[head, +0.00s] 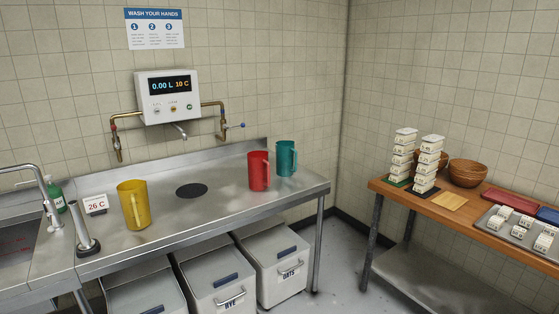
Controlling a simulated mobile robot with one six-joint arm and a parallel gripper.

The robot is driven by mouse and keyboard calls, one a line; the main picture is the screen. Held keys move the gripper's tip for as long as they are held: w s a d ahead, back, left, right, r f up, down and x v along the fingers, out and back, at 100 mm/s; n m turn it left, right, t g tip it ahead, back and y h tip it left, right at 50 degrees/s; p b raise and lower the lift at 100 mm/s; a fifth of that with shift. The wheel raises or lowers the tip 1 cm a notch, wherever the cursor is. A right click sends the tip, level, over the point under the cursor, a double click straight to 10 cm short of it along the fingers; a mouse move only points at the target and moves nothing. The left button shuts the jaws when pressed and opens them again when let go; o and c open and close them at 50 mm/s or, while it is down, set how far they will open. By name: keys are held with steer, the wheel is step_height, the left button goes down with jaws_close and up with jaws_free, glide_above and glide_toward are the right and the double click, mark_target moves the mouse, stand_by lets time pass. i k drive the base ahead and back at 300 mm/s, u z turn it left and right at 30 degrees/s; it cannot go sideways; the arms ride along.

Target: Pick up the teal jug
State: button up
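The teal jug (286,158) stands upright on the steel counter (222,208), near its back right corner. Its handle faces right. A yellow jug (133,204) stands farther left on the same counter. My gripper is not in the head view.
A sink with a tap (47,190) and a green bottle (56,194) are at the left. A dispenser (167,97) hangs above the counter. Bins (270,265) fill the space below. A wooden table (455,215) with stacked containers stands right, across a floor gap.

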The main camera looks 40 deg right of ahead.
mark_target(285, 150)
steer(key=i, duration=0.85)
steer(key=z, duration=0.05)
